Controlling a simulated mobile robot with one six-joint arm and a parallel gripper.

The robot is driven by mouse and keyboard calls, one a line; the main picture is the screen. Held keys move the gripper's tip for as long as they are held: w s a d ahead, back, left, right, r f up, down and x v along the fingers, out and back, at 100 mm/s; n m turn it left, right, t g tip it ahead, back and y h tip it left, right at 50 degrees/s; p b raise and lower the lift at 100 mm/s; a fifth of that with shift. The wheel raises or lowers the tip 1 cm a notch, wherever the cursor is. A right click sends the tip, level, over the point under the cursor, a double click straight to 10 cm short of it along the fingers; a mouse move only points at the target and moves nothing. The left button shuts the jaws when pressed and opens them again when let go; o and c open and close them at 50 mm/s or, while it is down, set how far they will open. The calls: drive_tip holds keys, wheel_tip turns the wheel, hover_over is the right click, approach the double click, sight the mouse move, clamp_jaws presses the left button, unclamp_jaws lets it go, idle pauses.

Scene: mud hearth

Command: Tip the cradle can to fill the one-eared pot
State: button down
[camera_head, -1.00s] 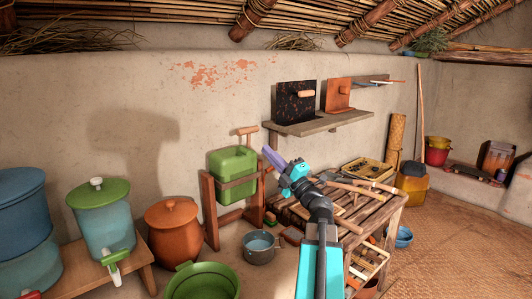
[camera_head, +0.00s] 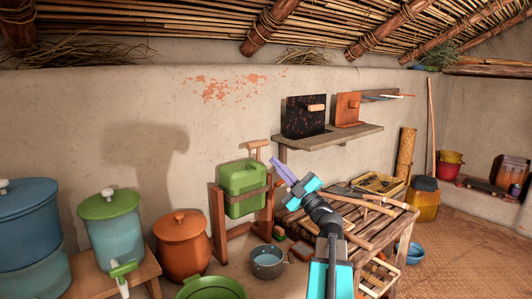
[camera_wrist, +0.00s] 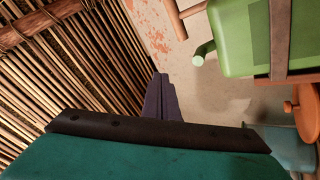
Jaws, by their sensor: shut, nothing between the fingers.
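The cradle can is a green jerry can (camera_head: 242,190), upright in a wooden cradle (camera_head: 219,222) against the wall. A wooden T-shaped handle (camera_head: 257,144) stands above it. In the wrist view the can (camera_wrist: 240,30) fills the upper right, with a pale green spout (camera_wrist: 203,52) and a brown strap. A grey pot (camera_head: 268,268), probably the one-eared pot, stands on the floor in front of the cradle with pale bluish contents; its ear is not clear. My gripper (camera_head: 278,166) is shut and empty, just right of the can and apart from it; its purple fingers also show in the wrist view (camera_wrist: 160,95).
A slatted table (camera_head: 360,225) with tools and a tray stands at right, under my arm. A green basin (camera_head: 210,289) and a lidded clay pot (camera_head: 182,245) are at left. A wall shelf (camera_head: 330,138) hangs behind my gripper.

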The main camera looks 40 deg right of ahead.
drive_tip(key=d+f+m+t+h+p, duration=0.1)
drive_tip(key=d+f+m+p, duration=0.4)
drive_tip(key=m+p, duration=0.7)
drive_tip(key=shift+w+d+m+h+p, duration=0.2)
drive_tip(key=shift+w+m+h+p, duration=0.2)
drive_tip(key=shift+h+p, duration=0.2)
drive_tip(key=shift+r, duration=0.1)
wheel_tip(320, 180, up, 5)
drive_tip(key=p, duration=0.7)
hover_over(265, 166)
drive_tip(key=shift+d+r, duration=0.1)
drive_tip(key=shift+r, duration=0.1)
